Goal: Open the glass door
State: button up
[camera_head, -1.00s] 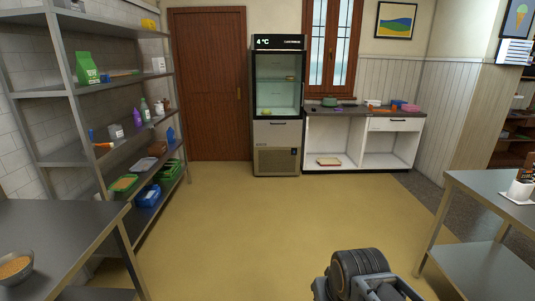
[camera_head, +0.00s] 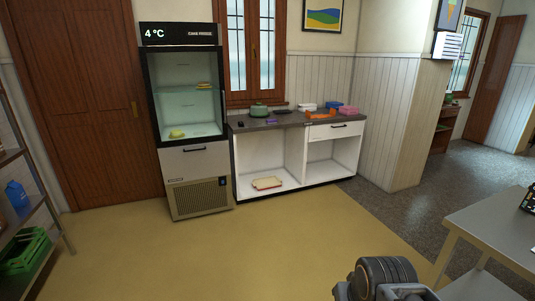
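The glass door (camera_head: 188,95) is the upper front of a tall cake fridge (camera_head: 179,34) against the back wall, left of centre. The fridge display reads 4 °C. Through the glass I see shelves with a yellowish item (camera_head: 178,133) at the bottom and a small item higher up. The door looks shut. Below the glass is a grey panel with a dark handle (camera_head: 194,149), and a vent grille under it. Part of my arm shows at the bottom right, far from the fridge. My gripper's fingers are not visible.
A steel table (camera_head: 490,230) is at the right. A shelf with a green crate (camera_head: 25,251) is at the left. The yellow floor (camera_head: 230,260) between is clear.

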aim_at(143, 51)
jog(key=u, duration=0.1)
jog(key=i, duration=2.4)
jog(key=u, duration=0.9)
jog(key=i, duration=1.8)
jog(key=u, duration=0.6)
